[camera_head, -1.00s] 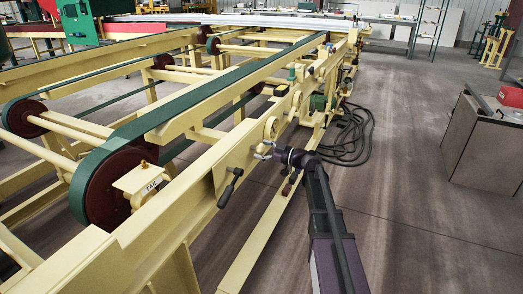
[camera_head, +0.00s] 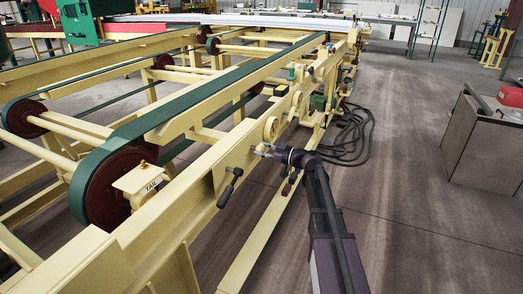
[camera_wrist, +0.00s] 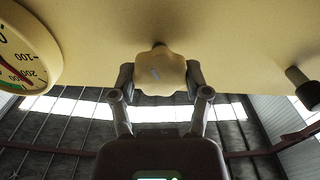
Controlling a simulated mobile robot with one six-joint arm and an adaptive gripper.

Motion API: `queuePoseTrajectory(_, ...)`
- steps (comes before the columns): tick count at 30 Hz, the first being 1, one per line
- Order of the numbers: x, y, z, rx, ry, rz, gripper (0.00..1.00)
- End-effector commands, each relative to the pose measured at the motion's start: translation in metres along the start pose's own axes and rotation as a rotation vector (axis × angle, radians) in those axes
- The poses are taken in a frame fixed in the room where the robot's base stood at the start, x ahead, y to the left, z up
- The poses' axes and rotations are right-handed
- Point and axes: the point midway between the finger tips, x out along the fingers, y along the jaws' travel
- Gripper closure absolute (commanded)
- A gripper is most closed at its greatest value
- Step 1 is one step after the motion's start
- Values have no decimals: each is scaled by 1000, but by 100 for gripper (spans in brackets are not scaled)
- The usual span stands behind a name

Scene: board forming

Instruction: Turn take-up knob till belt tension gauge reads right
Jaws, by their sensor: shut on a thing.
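In the head view my gripper (camera_head: 261,150) is at the side of the conveyor frame, and the knob is small there. The belt tension gauge (camera_wrist: 22,45) is a round white dial in a cream rim, partly cut off at the left of the wrist view. Its red needle points down and right, its tip by the green band near the dial's lower edge.
A dark stub (camera_wrist: 302,87) sticks out from the beam at the right of the wrist view. A black-handled lever (camera_head: 230,187) hangs on the beam nearer the camera. Black hoses (camera_head: 352,135) lie on the floor beyond my arm.

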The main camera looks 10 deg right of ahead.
Motion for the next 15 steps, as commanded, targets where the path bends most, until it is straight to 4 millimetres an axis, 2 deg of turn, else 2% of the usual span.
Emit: queuePoseTrajectory(15, 3, 0, 0, 389, 2, -4, 86)
